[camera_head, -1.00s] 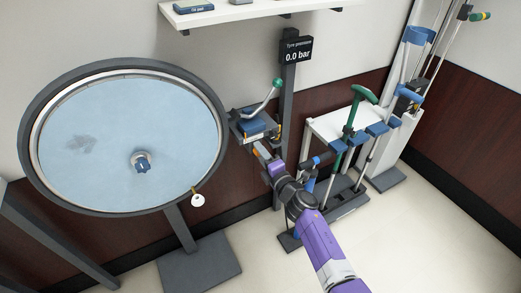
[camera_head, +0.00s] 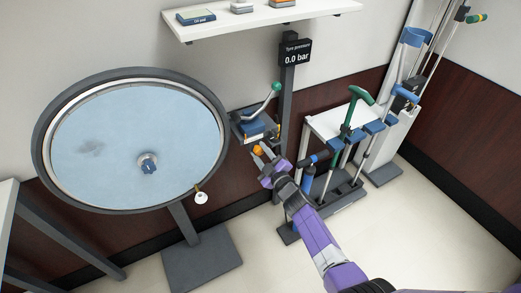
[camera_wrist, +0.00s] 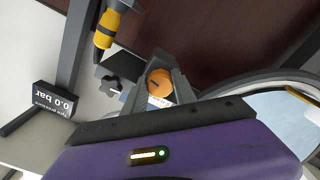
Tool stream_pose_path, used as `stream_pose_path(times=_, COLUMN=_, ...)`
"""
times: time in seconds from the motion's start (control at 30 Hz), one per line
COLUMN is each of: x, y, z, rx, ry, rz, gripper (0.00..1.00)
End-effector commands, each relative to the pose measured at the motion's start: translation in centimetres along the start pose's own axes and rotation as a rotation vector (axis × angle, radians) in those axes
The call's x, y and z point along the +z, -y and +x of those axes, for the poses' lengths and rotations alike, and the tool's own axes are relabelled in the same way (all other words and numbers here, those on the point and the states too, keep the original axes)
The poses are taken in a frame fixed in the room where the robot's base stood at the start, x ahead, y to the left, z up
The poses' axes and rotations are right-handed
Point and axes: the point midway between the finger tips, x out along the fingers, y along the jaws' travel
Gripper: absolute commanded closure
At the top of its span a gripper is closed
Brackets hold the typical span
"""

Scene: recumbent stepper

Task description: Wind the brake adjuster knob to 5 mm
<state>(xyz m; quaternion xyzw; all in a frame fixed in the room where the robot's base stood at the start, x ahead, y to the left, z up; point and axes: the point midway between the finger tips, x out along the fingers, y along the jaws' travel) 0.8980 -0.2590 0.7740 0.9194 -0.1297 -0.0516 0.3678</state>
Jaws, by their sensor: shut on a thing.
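The brake adjuster knob appears to be the orange round knob (camera_head: 258,150) at the front of the blue and grey lever unit (camera_head: 252,128) on the post. My gripper (camera_head: 261,154) reaches it from the lower right. In the wrist view the orange knob (camera_wrist: 159,86) sits between the two grey fingers of my gripper (camera_wrist: 158,92), which are shut on it. A dark lobed knob (camera_wrist: 112,86) and a small pale plate lie beside the fingers there. I cannot read any millimetre scale.
A lever with a green ball end (camera_head: 276,87) rises above the unit. The tyre pressure display (camera_head: 296,53) reads 0.0 bar. A large wheel with a blue disc (camera_head: 110,165) stands left. A rack with crutches (camera_head: 345,150) stands right. A shelf (camera_head: 262,20) hangs above.

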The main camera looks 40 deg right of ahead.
Motion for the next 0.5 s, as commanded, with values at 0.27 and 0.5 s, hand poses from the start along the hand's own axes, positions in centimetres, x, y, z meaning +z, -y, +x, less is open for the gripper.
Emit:
stream_pose_path(times=0.27, x=0.01, y=-0.03, z=-0.06, rx=-0.001, ry=0.004, rz=0.256, gripper=1.00)
stream_pose_path(times=0.5, x=0.07, y=0.01, z=-0.07, rx=0.000, ry=0.004, rz=0.437, gripper=1.00)
